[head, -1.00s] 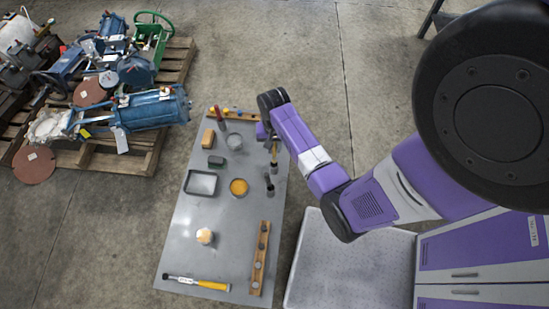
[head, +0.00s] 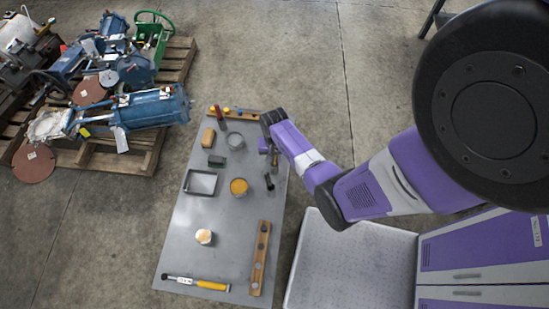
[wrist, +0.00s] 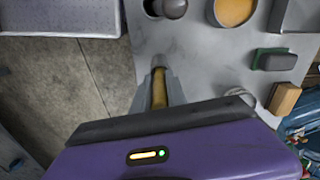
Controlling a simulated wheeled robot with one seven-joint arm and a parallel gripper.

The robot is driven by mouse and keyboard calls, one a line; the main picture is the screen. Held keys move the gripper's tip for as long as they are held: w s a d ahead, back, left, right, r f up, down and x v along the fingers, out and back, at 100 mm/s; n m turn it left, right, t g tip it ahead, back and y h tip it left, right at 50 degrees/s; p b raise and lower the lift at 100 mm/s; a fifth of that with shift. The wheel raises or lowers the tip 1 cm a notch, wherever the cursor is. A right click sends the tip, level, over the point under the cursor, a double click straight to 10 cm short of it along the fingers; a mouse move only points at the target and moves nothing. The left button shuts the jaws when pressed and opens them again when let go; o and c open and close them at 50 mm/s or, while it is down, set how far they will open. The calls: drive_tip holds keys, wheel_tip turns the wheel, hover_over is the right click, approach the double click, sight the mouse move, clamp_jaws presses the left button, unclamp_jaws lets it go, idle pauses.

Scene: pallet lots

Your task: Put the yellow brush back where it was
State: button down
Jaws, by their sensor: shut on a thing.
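My gripper (wrist: 160,86) is shut on the yellow brush (wrist: 159,92), whose yellow handle shows between the fingers in the wrist view. In the head view my gripper (head: 272,148) is over the right side of the grey table, towards its far end. The brush is mostly hidden there by my wrist. A dark upright cup (head: 269,183) stands just nearer on the table; it also shows at the top of the wrist view. The brush's lower end is not clear.
On the grey table (head: 190,240) are a yellow-filled tin (head: 238,187), a tray (head: 187,190), a green-and-grey block (head: 216,161), a grey round container (head: 235,141), an orange block (head: 208,138) and a yellow-handled tool (head: 210,285). Wooden racks (head: 260,258) lie along the right and far edges.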

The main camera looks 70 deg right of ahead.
drive_tip(key=shift+f, duration=0.15)
drive_tip(key=c, duration=1.3)
unclamp_jaws()
